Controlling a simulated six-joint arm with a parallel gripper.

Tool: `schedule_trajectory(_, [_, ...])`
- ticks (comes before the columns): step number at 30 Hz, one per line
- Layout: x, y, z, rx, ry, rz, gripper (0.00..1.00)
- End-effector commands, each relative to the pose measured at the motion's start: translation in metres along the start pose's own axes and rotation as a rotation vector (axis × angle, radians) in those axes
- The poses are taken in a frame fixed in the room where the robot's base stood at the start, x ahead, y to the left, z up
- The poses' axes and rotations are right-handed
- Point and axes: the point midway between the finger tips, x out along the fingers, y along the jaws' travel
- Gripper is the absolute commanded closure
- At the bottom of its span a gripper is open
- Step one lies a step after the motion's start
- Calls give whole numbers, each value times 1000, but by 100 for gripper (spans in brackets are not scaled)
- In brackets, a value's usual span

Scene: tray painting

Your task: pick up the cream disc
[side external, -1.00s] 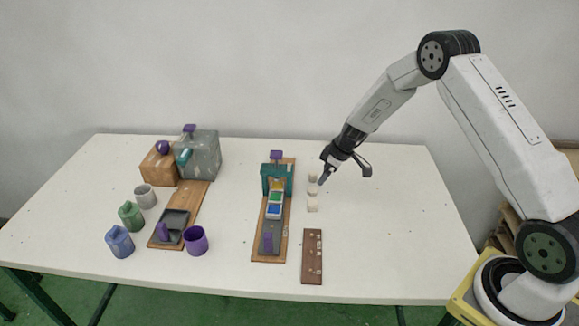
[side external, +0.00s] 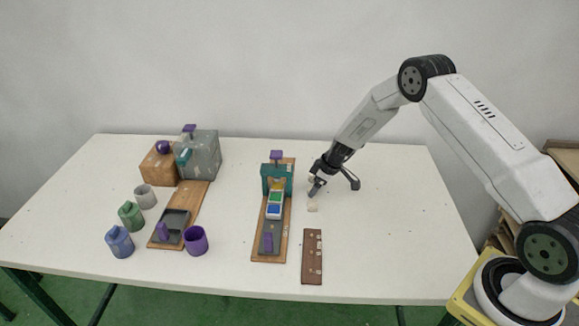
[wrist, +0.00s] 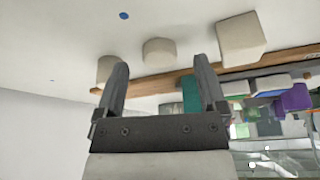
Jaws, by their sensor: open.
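The cream disc (wrist: 159,50) is a low round piece on the white table. In the wrist view it shows beyond and between my fingertips, with bare table around it. My gripper (wrist: 160,64) is open and nothing is between its fingers. In the side view my gripper (side external: 313,193) is low over the row of cream pieces and hides the disc. A cream block (wrist: 240,38) stands to the disc's right in the wrist view, and in the side view (side external: 312,207) on the near side. Another cream piece (wrist: 106,67) is partly behind my left finger.
A wooden board with a teal stand (side external: 278,180) and coloured paint pads lies left of the gripper. A dark brown strip (side external: 312,257) lies nearer the front edge. Cups and a grey box (side external: 199,155) are farther left. The table's right side is clear.

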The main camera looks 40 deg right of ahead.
Motion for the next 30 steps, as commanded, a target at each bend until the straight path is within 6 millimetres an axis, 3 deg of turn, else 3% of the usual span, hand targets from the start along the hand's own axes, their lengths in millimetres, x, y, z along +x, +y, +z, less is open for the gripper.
schedule_trajectory(6, [12, 0, 0, 0, 0, 1, 10])
schedule_trajectory(21, [12, 0, 0, -1, -1, 1, 10])
schedule_trajectory(23, [12, 0, 0, -1, 0, 1, 26])
schedule_trajectory(30, [12, 0, 0, -1, -1, 1, 100])
